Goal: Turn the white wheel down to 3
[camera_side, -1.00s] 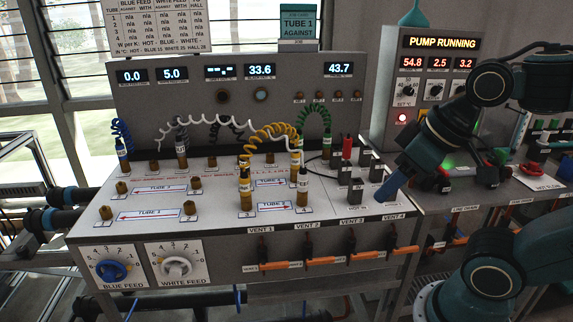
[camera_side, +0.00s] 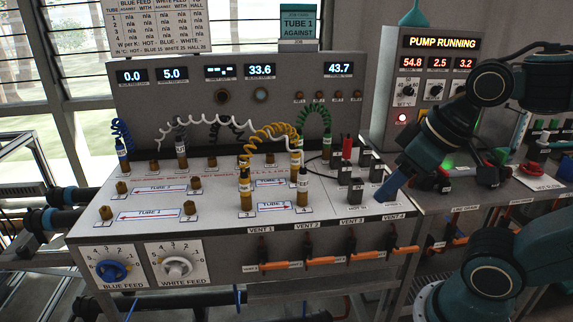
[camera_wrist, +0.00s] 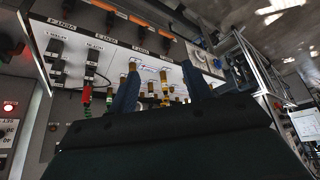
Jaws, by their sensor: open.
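The white wheel (camera_side: 176,267) is a round knob on a numbered dial plate marked WHITE FEED, low on the left of the bench's front panel. I cannot make out its exact setting. My gripper (camera_side: 388,190) is far to its right, above the right end of the bench top, pointing down and left. In the wrist view its two blue fingers (camera_wrist: 160,80) stand apart with nothing held between them. My gripper touches neither the wheel nor its dial.
The blue feed wheel (camera_side: 111,271) sits just left of the white one. Upright plugs and coiled leads, including a yellow coil (camera_side: 268,133), crowd the bench top. Orange vent levers (camera_side: 280,265) stick out along the front. A display (camera_side: 173,74) reads 5.0.

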